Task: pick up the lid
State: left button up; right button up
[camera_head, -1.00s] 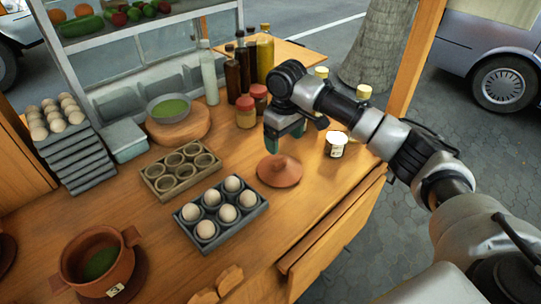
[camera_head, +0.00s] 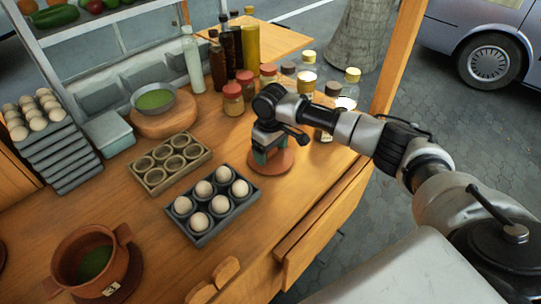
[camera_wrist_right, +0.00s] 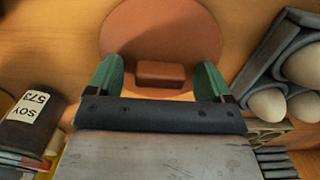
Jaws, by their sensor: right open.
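The lid (camera_head: 281,168) is a round terracotta disc lying flat on the wooden counter, right of the egg tray. A terracotta pot (camera_head: 68,272) with green contents stands at the front left. My left gripper is not in view.
A grey tray of eggs (camera_head: 193,232) lies just left of the lid. An empty cup tray (camera_head: 152,183) is behind it. Jars and bottles (camera_head: 233,99) stand behind my right gripper. A soy container (camera_wrist_right: 32,112) shows in the wrist view.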

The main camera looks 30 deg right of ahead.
jog(key=shift+f, duration=0.25)
jog(key=c, duration=1)
jog(key=shift+r, duration=0.1)
jog(key=shift+c, duration=0.3)
